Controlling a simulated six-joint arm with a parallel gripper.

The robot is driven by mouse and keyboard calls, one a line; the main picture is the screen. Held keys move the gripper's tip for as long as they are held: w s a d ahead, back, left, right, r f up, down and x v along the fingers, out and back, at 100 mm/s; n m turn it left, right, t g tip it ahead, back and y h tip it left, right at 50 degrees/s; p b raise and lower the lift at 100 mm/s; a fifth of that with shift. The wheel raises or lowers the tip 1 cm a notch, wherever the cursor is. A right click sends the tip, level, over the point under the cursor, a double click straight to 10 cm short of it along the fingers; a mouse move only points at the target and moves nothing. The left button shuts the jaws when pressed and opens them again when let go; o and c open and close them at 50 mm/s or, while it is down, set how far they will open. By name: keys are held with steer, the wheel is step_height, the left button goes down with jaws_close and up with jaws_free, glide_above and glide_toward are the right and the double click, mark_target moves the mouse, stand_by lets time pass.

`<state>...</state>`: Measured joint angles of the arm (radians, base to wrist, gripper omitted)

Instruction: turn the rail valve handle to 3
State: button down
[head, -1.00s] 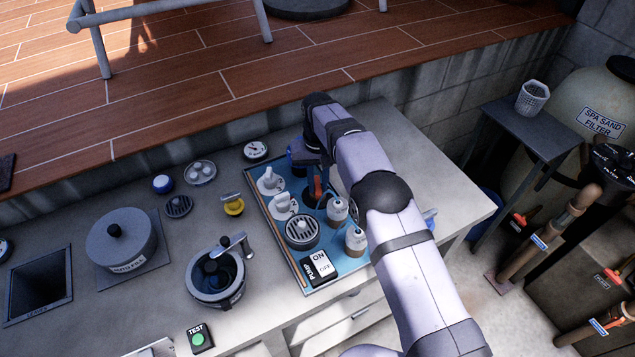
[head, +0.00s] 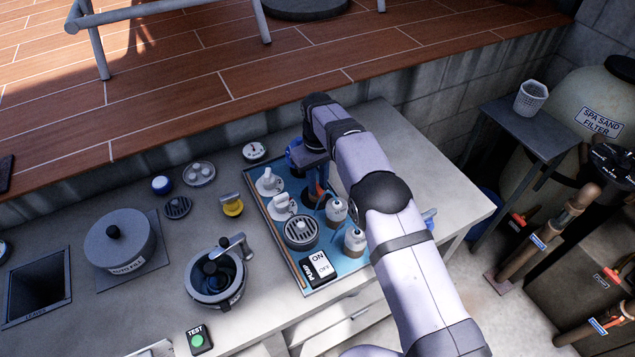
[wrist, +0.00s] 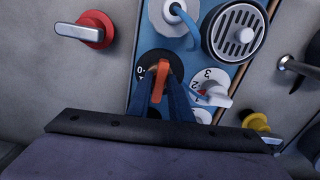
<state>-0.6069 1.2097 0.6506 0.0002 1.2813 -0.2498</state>
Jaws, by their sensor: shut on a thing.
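An orange handle (wrist: 161,80) stands on a round black dial on the blue panel; I take it as the rail valve handle. My gripper (wrist: 166,98) has its blue fingers shut on this handle in the wrist view. The dial shows a "0" at its left edge there; the rest of its markings are hidden by the fingers and the handle. In the head view the handle (head: 319,187) shows as a small orange piece below my gripper (head: 313,180), partly covered by my arm.
Beside the handle are white knobs (head: 270,182), one on a numbered dial, a round grille (head: 301,232) and two bottles (head: 355,241). A yellow lever valve (head: 231,205) stands left of the panel.

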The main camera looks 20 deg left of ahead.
mark_target(318, 187)
steer(key=shift+w+r, duration=0.1)
steer(key=c, duration=1.8)
jaws_free()
steer(key=shift+o, duration=0.2)
steer(key=shift+r+b, duration=0.8)
steer(key=shift+r, duration=2.85)
steer(key=shift+d, duration=0.1)
